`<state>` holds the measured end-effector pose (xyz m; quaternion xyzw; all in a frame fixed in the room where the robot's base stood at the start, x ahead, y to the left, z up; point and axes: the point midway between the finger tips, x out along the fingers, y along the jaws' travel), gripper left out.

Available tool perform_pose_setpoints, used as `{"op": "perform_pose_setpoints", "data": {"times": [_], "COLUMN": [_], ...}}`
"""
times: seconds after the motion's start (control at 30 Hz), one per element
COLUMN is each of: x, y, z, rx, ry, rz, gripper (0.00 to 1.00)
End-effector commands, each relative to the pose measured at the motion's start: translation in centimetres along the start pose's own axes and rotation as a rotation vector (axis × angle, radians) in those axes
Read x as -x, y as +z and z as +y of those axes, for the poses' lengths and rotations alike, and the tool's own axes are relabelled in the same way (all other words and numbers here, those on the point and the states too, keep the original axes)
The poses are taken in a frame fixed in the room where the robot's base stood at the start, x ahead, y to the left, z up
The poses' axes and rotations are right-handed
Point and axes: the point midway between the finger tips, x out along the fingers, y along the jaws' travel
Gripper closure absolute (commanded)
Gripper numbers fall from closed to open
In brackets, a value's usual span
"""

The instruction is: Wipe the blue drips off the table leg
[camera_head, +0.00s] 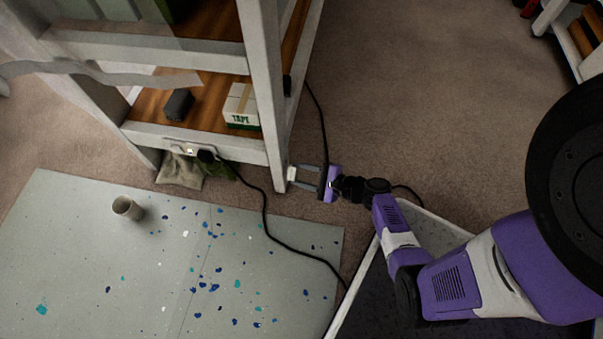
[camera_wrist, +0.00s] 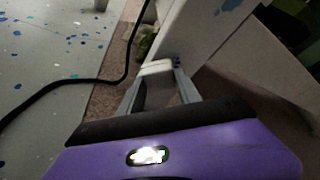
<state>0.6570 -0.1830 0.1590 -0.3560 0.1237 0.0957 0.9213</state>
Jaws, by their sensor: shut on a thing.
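The white table leg (camera_head: 265,95) stands just left of my gripper (camera_head: 305,177) in the head view. In the wrist view the leg (camera_wrist: 195,38) rises from the middle to the upper right. A blue drip patch (camera_wrist: 230,5) shows high on it, and small blue spots (camera_wrist: 178,62) sit low, by the right fingertip. My gripper (camera_wrist: 157,88) is shut on a small white block (camera_wrist: 157,70), perhaps a wiping pad. The block (camera_head: 292,174) is at the foot of the leg; whether it touches the leg is unclear.
A black cable (camera_head: 265,215) runs over the spotted grey sheet (camera_head: 80,260), where a cup (camera_head: 127,208) stands. A crumpled cloth (camera_head: 182,171) lies under the lower shelf, which holds a tape box (camera_head: 241,107). Carpet right of the leg is largely clear.

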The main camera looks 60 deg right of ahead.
Motion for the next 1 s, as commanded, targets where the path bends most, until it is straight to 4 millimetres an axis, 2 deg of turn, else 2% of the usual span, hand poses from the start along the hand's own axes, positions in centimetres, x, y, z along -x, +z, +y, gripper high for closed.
{"op": "perform_pose_setpoints", "data": {"times": [1.0], "x": [-1.5], "y": [0.4], "z": [-0.3], "rx": [0.0], "ry": [0.0], "rz": [0.0], "gripper": [0.92]}}
